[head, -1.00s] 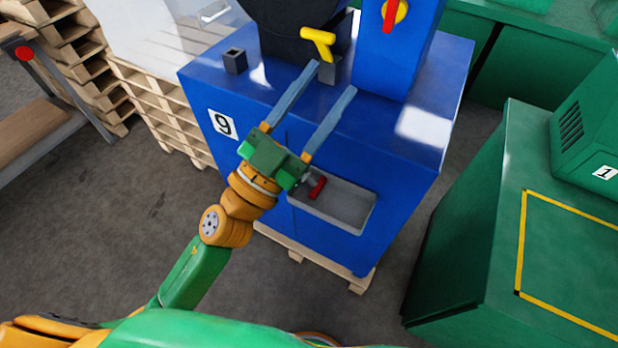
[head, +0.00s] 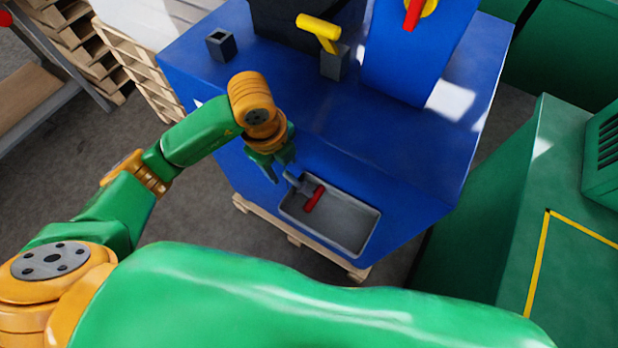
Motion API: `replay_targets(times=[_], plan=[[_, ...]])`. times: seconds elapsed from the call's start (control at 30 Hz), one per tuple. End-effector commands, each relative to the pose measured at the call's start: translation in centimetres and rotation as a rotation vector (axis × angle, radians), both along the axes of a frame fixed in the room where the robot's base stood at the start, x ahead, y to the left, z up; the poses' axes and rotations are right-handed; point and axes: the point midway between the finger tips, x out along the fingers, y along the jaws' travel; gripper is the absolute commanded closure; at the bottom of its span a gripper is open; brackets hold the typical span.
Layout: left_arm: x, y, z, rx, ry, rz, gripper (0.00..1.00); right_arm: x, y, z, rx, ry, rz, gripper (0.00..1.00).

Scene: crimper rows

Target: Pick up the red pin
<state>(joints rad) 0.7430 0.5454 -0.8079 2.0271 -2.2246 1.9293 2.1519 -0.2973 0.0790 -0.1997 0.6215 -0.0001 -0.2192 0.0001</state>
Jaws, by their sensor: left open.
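The red pin (head: 314,199) lies in the left part of a grey tray (head: 365,232) on the front of the blue machine. Its red handle points down and left, and a grey part lies beside it toward the tray's upper left corner. My left gripper (head: 281,171) points downward just to the upper left of the tray. It is open and appears empty, with its fingers apart from the red handle. The arm partly hides the fingers. My right gripper is not in view.
On the blue machine (head: 400,140), a yellow T-handled pin (head: 318,30) stands in a grey socket block (head: 335,62). An empty grey socket (head: 220,45) stands to the left. A green cabinet (head: 490,210) is on the right. Wooden pallets (head: 130,60) stand at the left.

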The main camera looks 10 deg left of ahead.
Motion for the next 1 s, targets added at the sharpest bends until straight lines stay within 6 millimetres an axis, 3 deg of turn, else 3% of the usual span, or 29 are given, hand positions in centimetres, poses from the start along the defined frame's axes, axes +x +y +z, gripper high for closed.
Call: replay_targets(times=[0.3,0.57,0.77,1.0], plan=[[1.3,-0.4,-5.4,-0.002,0.004,-0.002,0.45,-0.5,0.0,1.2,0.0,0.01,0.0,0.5],[1.4,-0.5,-6.0,-0.004,0.0,-0.005,0.45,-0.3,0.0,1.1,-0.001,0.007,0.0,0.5],[1.4,-0.5,-6.0,-0.004,0.0,-0.005,0.99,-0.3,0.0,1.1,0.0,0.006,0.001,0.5],[1.4,-0.5,-6.0,-0.004,0.0,-0.005,1.0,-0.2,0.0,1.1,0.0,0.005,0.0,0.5]])
